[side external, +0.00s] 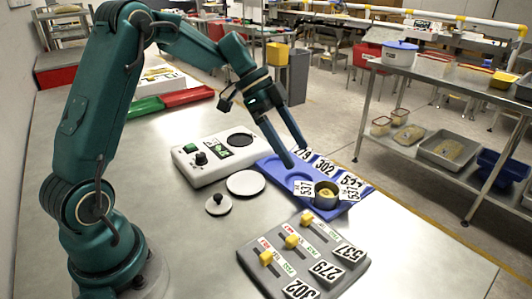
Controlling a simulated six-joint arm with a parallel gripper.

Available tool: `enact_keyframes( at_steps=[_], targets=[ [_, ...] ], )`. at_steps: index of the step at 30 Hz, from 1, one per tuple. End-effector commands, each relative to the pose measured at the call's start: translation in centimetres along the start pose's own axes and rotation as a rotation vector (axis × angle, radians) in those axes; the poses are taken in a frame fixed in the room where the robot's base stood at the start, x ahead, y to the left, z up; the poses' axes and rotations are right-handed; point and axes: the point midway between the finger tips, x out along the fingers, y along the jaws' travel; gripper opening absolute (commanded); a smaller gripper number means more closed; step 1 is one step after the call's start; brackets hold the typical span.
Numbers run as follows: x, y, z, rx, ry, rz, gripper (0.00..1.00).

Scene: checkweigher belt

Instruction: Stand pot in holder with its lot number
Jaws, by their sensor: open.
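A dark round pot (326,203) with yellowish contents stands upright at the holder's near right end, by the 537 card (351,181). More cards reading 537 show on both sides of the pot. It appears to be in the end recess; whether it is fully seated is hard to tell. My gripper (297,155) is open and empty, pointing down over the holder's left part, apart from the pot.
A white weighing unit (205,170) with a dark round plate stands left of the holder. A white disc (245,183) and a small knobbed piece (218,204) lie nearby. A grey slider panel (290,262) with yellow knobs and number cards is in front. Bare table lies at left front.

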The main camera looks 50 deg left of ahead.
Motion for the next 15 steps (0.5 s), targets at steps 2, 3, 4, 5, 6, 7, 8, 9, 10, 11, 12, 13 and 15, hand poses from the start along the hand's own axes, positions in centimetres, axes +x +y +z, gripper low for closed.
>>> enact_keyframes(
  at_steps=[2, 3, 4, 5, 6, 7, 8, 9, 10, 11, 12, 13, 15],
  targets=[
    [-0.9, 2.7, -0.9, -0.074, -0.068, -0.027, 0.97],
    [-1.2, 4.0, -1.1, -0.121, -0.100, -0.046, 0.97],
    [-1.5, 4.9, -1.1, -0.157, -0.123, -0.062, 0.97],
    [-1.7, 5.8, -1.2, -0.192, -0.144, -0.080, 0.97],
    [-2.1, 7.0, -1.1, -0.238, -0.169, -0.108, 0.97],
    [-2.3, 8.0, -1.0, -0.271, -0.186, -0.131, 0.97],
    [-2.5, 8.8, -0.9, -0.305, -0.200, -0.155, 0.97],
    [-2.9, 9.9, -0.7, -0.350, -0.216, -0.191, 0.97],
    [-3.1, 10.8, -0.5, -0.382, -0.225, -0.218, 0.97],
    [-3.3, 11.6, -0.2, -0.416, -0.232, -0.248, 0.97],
    [-3.6, 12.6, 0.1, -0.458, -0.236, -0.288, 0.97],
    [-3.8, 13.3, 0.5, -0.490, -0.237, -0.318, 0.97],
    [-4.2, 14.8, 1.3, -0.562, -0.229, -0.392, 0.97]
  ],
)
